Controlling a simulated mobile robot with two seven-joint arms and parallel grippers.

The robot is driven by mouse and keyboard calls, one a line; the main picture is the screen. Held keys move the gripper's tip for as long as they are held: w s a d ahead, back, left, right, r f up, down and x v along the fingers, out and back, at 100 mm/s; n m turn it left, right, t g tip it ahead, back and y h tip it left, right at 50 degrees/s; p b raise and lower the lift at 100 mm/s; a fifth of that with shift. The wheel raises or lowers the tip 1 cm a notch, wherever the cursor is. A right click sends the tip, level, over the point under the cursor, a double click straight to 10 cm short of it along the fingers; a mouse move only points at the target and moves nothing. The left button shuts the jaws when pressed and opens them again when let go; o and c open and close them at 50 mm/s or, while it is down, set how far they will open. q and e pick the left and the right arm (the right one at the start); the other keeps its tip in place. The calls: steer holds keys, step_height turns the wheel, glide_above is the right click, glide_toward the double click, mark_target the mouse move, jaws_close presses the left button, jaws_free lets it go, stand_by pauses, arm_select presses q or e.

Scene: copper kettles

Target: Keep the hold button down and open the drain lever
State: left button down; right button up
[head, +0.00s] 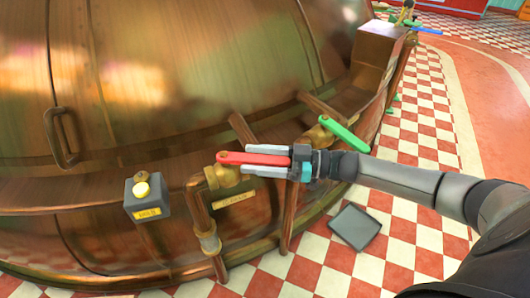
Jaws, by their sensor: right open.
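My right gripper (262,162) comes in from the right, open, with one finger on each side of the red lever. Whether the fingers touch it I cannot tell. My left gripper is out of view.
A copper kettle (200,70) with a door handle (62,138) fills the left and middle. A green lever (345,133) sits just behind my right wrist. Copper pipes (287,222) run below. A grey flat piece (354,227) lies on the checkered floor.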

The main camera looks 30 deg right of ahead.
steer(key=shift+d, duration=0.1)
steer(key=shift+s+d, duration=0.25)
steer(key=shift+d, duration=0.05)
arm_select(q)
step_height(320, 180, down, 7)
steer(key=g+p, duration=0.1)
steer(key=p, duration=0.2)
arm_select(e)
steer(key=v, duration=1.4)
steer(key=shift+s, duration=0.15)
steer(key=shift+c, duration=0.3)
